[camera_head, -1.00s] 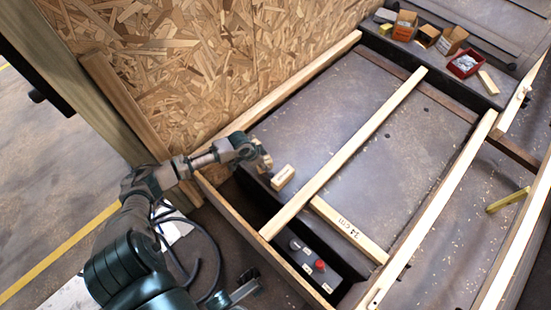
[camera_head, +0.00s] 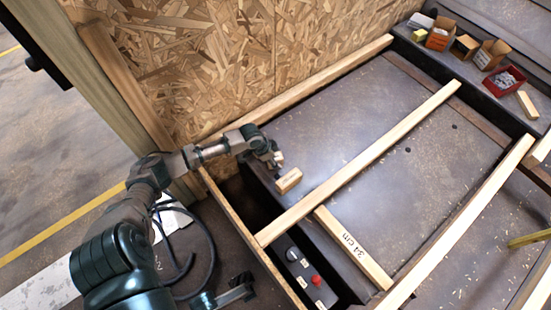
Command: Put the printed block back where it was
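The printed block (camera_head: 289,180) is a small pale wooden block with dark print on its side. It lies on the dark metal surface, left of the long middle wooden beam. My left gripper (camera_head: 273,160) is just behind and to the left of the block, pointing down. Its fingers look parted and do not appear to hold the block; a small tan patch shows at the fingertips. A dark part at the bottom edge (camera_head: 236,291) looks like my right gripper, but its fingers are not clear.
A wooden piece marked "34 cm" (camera_head: 352,247) joins the middle beam (camera_head: 360,160). A box with a red button (camera_head: 315,281) sits in the front recess. An OSB wall (camera_head: 210,60) rises behind my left arm. Cartons and a red bin (camera_head: 503,82) stand far right.

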